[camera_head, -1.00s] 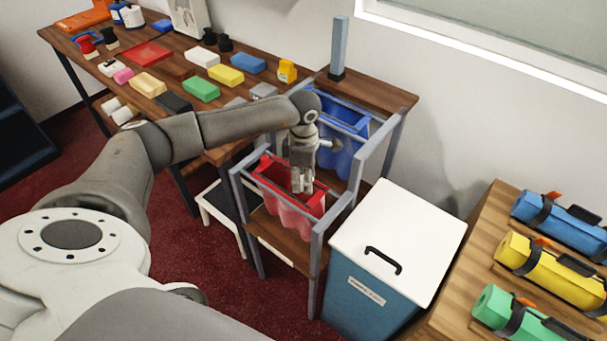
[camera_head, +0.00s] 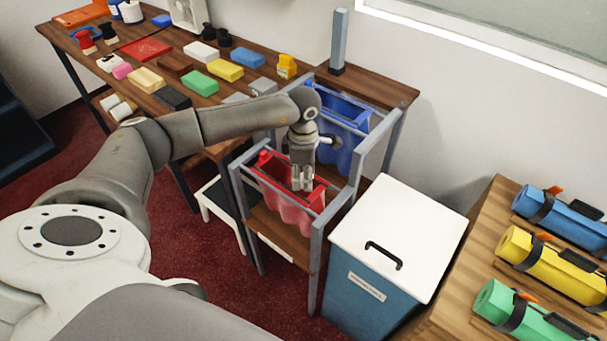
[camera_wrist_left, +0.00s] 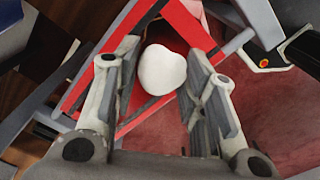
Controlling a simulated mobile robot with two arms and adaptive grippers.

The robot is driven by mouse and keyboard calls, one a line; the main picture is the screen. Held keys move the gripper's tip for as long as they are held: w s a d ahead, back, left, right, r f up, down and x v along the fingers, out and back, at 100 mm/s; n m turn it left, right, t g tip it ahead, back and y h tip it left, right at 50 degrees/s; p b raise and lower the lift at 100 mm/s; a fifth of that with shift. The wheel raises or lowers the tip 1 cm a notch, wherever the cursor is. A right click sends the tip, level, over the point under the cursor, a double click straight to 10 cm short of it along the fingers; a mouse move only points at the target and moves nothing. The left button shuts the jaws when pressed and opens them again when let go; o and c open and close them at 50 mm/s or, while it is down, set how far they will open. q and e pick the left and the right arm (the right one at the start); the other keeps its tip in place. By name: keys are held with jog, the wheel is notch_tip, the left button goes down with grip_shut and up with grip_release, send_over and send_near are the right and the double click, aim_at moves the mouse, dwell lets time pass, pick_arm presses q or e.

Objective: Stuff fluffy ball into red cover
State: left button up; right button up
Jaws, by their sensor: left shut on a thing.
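The red cover (camera_head: 311,208) hangs open from a grey frame, with a red rim around its mouth. My left gripper (camera_head: 302,186) points down over the mouth of the red cover, its fingertips at about the level of the rim. In the left wrist view my left gripper (camera_wrist_left: 161,60) is shut on the white fluffy ball (camera_wrist_left: 162,70), which sits between the two fingers. Behind it show the rim and pink-red fabric of the red cover (camera_wrist_left: 182,22). The ball cannot be made out clearly in the head view. My right gripper is not in view.
A blue cover (camera_head: 340,152) hangs behind the red one. A white-lidded blue bin (camera_head: 395,240) stands close on the right. The wooden counter (camera_head: 130,72) holds several coloured blocks. A bench (camera_head: 440,305) with coloured rolls is at far right.

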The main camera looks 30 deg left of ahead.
pick_arm(q)
jog(key=o, duration=1.3)
jog(key=shift+r+p, duration=0.55)
jog(key=shift+r, duration=0.25)
jog(key=shift+r+p, duration=1.4)
jog(key=shift+r, duration=0.9)
